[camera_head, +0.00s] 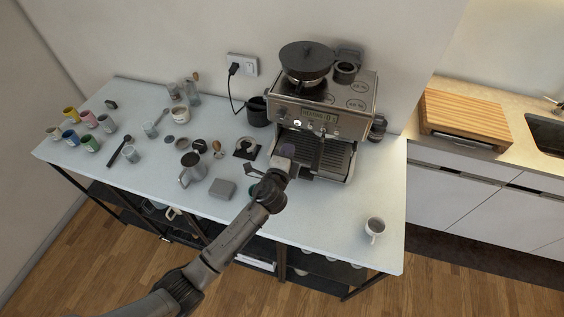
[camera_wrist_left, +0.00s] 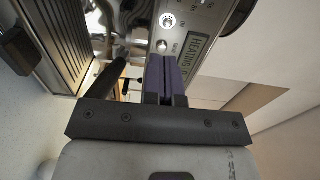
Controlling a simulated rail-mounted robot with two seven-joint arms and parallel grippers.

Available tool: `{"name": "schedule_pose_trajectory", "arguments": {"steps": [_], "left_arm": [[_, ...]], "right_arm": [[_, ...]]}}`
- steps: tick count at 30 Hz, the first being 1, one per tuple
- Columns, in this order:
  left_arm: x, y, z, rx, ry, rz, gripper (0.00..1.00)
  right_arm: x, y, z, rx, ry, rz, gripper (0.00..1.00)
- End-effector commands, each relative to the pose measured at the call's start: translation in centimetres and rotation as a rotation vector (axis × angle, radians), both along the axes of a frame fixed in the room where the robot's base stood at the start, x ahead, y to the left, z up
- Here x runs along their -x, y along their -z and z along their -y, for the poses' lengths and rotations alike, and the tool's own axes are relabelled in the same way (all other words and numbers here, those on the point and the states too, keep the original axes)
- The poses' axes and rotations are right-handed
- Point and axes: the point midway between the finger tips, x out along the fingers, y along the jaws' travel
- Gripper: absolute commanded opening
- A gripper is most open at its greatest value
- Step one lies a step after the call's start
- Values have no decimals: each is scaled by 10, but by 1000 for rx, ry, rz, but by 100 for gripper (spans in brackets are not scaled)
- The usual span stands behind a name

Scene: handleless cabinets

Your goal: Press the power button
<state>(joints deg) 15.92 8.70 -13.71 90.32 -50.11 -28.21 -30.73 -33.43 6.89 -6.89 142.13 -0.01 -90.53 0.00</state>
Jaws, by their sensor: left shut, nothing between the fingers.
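The espresso machine (camera_head: 322,100) stands at the back right of the table. Its front panel has a lit display (camera_head: 320,117), which reads "HEATING" in the left wrist view (camera_wrist_left: 198,50). In that view a round button with a bright ring (camera_wrist_left: 168,20) and a smaller round knob or button (camera_wrist_left: 162,45) sit on the panel; I cannot read which is the power button. My left gripper (camera_head: 287,151) is in front of the machine's left side, below the panel. Its purple fingers (camera_wrist_left: 167,78) are shut together and empty, pointing at the panel. Contact cannot be seen. My right gripper is not in view.
The drip tray (camera_head: 325,157) lies right of the gripper. A steel jug (camera_head: 192,170), a grey box (camera_head: 222,188) and several cups stand to the left on the white table. The table's right front is mostly clear.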

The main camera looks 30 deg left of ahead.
Motion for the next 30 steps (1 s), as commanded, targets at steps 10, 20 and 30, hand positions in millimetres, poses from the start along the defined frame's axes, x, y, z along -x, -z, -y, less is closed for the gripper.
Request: {"name": "schedule_pose_trajectory", "arguments": {"steps": [10,20,30], "left_arm": [[42,1,8,0,0,-1,0],[49,0,9,0,0,0,0],[48,0,9,0,0,-1,0]], "right_arm": [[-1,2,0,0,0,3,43],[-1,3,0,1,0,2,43],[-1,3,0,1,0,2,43]]}}
